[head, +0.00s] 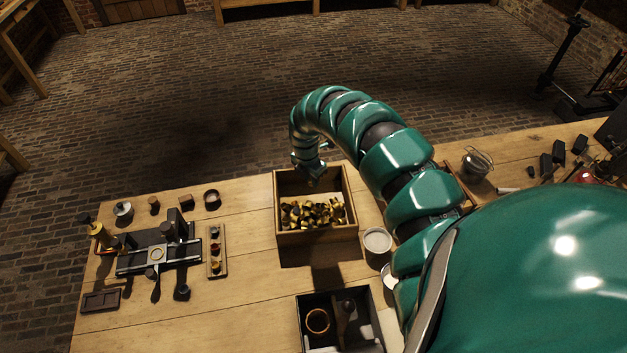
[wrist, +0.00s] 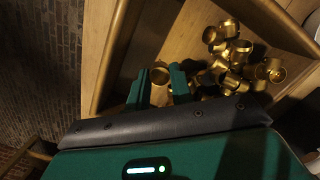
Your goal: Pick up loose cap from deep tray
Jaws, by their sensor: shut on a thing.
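The deep tray (head: 318,238) is a wooden box with high walls, standing near the table's far edge. Several loose brass caps (head: 313,214) lie heaped in its nearer half, and they also show in the wrist view (wrist: 240,52). My gripper (head: 314,177) reaches down into the far part of the tray, with its tips hard to see in the head view. In the wrist view its two green fingers (wrist: 160,88) are shut on one brass cap (wrist: 160,74), partly hidden by them. This cap is apart from the main heap, close to the tray wall (wrist: 108,45).
A dark divided box (head: 300,322) stands nearer on the table, with pale round dishes (head: 377,241) beside the tray. A black fixture (head: 160,252) and a narrow wooden rack (head: 217,252) stand to the left. A glass jar (head: 477,163) stands at the right.

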